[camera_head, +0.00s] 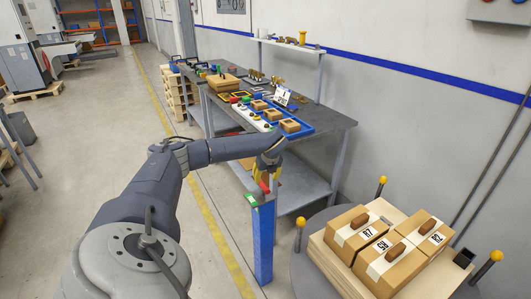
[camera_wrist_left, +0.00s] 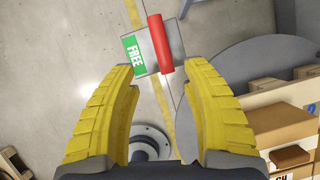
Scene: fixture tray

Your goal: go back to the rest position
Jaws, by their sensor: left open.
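My left gripper (camera_head: 270,177) reaches in over the top of a blue post (camera_head: 263,240) in the head view. Its yellow fingers stand wide apart and empty in the left wrist view (camera_wrist_left: 160,70). A red handle (camera_wrist_left: 159,43) on a grey plate with a green FREE label (camera_wrist_left: 134,56) lies just beyond and between the fingertips in that view. The red handle also shows small under the fingers in the head view (camera_head: 264,187). I cannot tell whether a finger touches it. My right gripper is in neither view.
A grey workbench (camera_head: 325,118) with a blue tray of small boxes (camera_head: 289,125) stands behind the post. A round stand at lower right bears a wooden board with cardboard boxes (camera_head: 360,235) and yellow-topped posts (camera_head: 300,222). Open floor (camera_head: 90,140) lies to the left.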

